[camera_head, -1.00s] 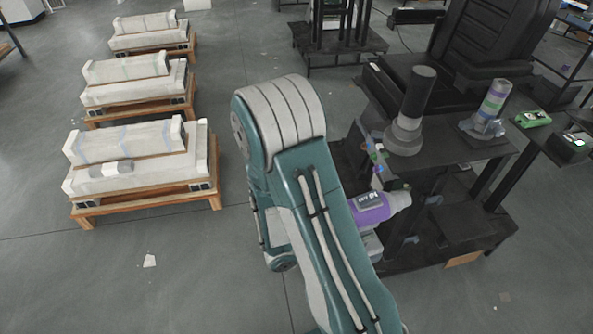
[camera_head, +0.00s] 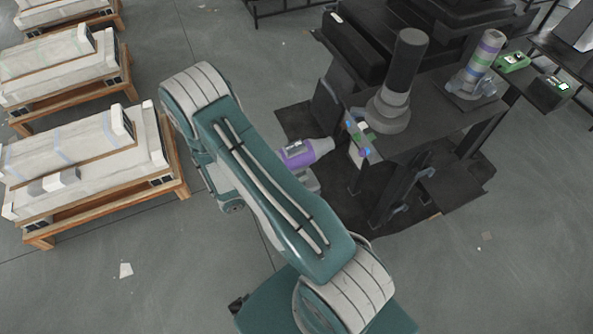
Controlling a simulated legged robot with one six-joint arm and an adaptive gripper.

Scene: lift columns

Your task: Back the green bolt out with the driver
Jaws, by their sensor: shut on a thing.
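The purple driver (camera_head: 298,153) with a pale grey nose is left of the black workstation, its nose pointing right towards a narrow panel. The panel (camera_head: 357,153) hangs at the table's left edge and carries small coloured bolts. The green bolt (camera_head: 363,133) shows near its upper part, between a blue one and a purple one. A gap shows between the driver's nose and the bolts. My gripper (camera_head: 307,178) is shut on the driver; only a grey part shows below it, and my arm hides the rest. Its fingertips are not clear.
Wooden pallets (camera_head: 95,212) with pale blocks stand at left. The floor between is clear.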

